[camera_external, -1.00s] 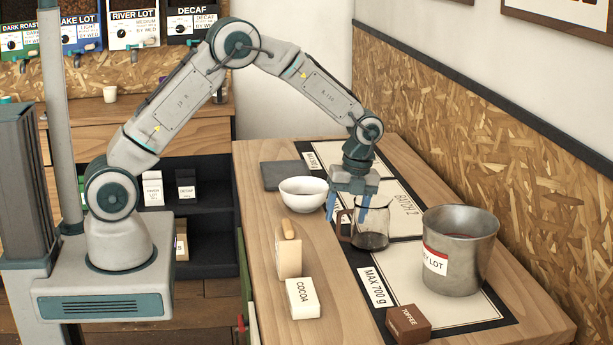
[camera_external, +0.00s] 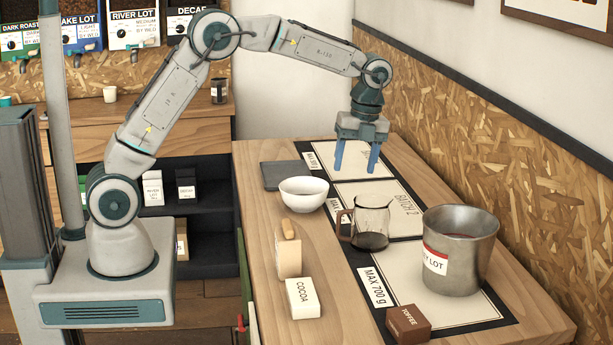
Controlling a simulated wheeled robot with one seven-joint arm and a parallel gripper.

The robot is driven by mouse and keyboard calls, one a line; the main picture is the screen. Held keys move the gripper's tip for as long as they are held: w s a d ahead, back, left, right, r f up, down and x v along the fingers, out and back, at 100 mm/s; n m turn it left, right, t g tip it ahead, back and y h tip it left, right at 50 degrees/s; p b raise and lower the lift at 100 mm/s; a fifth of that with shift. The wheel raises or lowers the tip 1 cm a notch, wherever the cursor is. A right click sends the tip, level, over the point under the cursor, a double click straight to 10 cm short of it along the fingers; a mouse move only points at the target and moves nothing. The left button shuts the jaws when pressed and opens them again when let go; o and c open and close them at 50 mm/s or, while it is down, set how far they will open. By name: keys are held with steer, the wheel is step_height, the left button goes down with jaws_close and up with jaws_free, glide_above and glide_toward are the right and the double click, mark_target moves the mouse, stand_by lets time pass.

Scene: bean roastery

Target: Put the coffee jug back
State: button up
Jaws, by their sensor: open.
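The coffee jug (camera_external: 371,228) is a clear glass jug with dark liquid at its bottom and a brown handle on its left. It stands upright on the counter, across the dark border between the middle and front mats. My gripper (camera_external: 356,170) is open and empty, with its blue fingers pointing down. It hangs above and behind the jug, apart from it, over the far part of the counter.
A metal bucket (camera_external: 460,262) stands right of the jug. A white bowl (camera_external: 303,194), a wooden-handled item (camera_external: 288,256), a cocoa box (camera_external: 302,298) and a toffee box (camera_external: 408,323) stand around it. The far mat (camera_external: 345,158) is clear. A back counter (camera_external: 160,128) holds cups.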

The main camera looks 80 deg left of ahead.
steer(key=s+d+r+n+t, duration=0.1)
steer(key=s+d+r+n, duration=0.25)
steer(key=s, duration=0.35)
steer(key=s+d+r+n+t, duration=0.2)
steer(key=s+r+n, duration=0.3)
steer(key=s, duration=0.2)
steer(key=s+d+f+n+t, duration=0.1)
steer(key=s+n, duration=0.3)
steer(key=s, duration=0.4)
steer(key=s+d+f+n+t, duration=0.1)
steer(key=s+d+f+n, duration=0.1)
steer(key=s+n, duration=0.3)
steer(key=s, duration=0.3)
steer(key=shift+d+f, duration=0.2)
steer(key=shift+d, duration=0.2)
